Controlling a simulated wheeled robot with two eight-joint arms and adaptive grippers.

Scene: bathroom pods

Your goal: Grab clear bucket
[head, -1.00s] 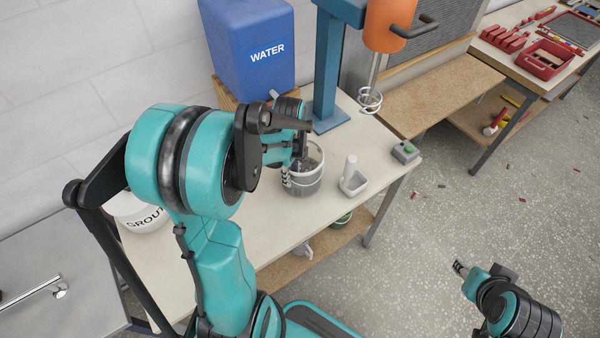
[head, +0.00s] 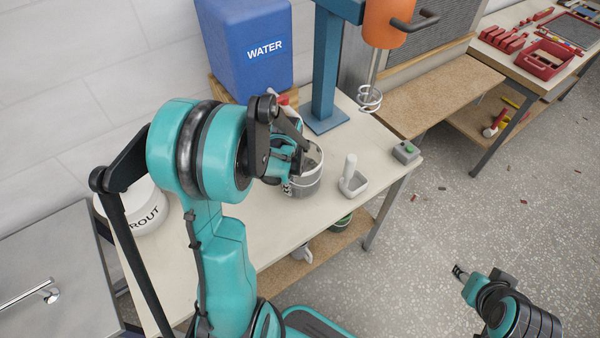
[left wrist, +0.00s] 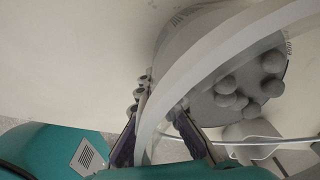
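The clear bucket (head: 310,180) stands on the pale table, partly hidden behind my left gripper (head: 290,182) in the head view. In the left wrist view the bucket's pale rim (left wrist: 185,78) curves between my two fingers, and several grey lumps (left wrist: 240,88) lie inside it. My left gripper (left wrist: 160,138) is open around the rim wall, one finger outside and one on the inner side. Whether a finger touches the wall is unclear. My right gripper (head: 460,271) hangs over the floor at lower right, away from the table; its finger opening is too small to tell.
A white grout bucket (head: 140,210) stands at the table's left, near my left arm. A blue water container (head: 245,50) and a blue mixer column (head: 326,75) stand behind.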

